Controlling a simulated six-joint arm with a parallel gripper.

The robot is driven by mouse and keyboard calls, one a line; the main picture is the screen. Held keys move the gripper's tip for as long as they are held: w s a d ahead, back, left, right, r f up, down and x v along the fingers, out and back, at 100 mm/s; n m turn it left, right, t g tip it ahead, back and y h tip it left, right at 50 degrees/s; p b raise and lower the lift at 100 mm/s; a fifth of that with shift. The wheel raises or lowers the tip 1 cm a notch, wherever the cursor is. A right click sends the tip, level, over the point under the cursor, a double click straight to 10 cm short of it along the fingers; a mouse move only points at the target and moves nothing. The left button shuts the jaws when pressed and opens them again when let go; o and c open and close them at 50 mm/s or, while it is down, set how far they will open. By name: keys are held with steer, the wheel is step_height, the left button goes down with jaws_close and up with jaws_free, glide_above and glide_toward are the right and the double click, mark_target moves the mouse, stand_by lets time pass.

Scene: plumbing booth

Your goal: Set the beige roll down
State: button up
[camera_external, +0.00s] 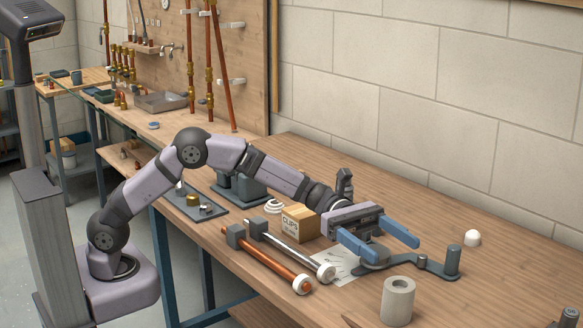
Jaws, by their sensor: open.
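The beige roll (398,301) stands upright on the wooden workbench near its front edge, with its round hole facing up. My gripper (392,250) has its two blue fingers spread apart, with nothing seen between them. In the picture it is above and slightly left of the roll, with a visible space between the fingers and the roll. I cannot tell its exact height above the bench.
A dark bracket with an upright post (453,262) lies just beyond the roll. A copper pipe (270,262), a chrome pipe (292,250), a paper sheet (343,268) and a clips box (300,222) lie left. A white dome (472,238) sits right. The far right bench is mostly clear.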

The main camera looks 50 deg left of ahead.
step_height(320, 180, up, 11)
steer(key=d+f+n+t+y+b, duration=0.1)
steer(key=d+f+n+t+y, duration=0.3)
steer(key=d+f+n+t, duration=0.4)
step_height(320, 180, up, 7)
steer(key=n+t+y+b, duration=0.1)
steer(key=n+t+y, duration=0.45)
steer(key=t, duration=0.55)
glide_above(384, 294)
steer(key=shift+n, duration=0.45)
step_height(384, 294, down, 18)
steer(key=shift+f, duration=0.1)
steer(key=shift+p+x, duration=0.55)
steer(key=shift+x, duration=0.9)
steer(key=shift+p+x, duration=0.7)
steer(key=shift+x, duration=1.5)
steer(key=c, duration=1.3)
steer(key=shift+o, duration=0.2)
steer(key=shift+r, duration=0.3)
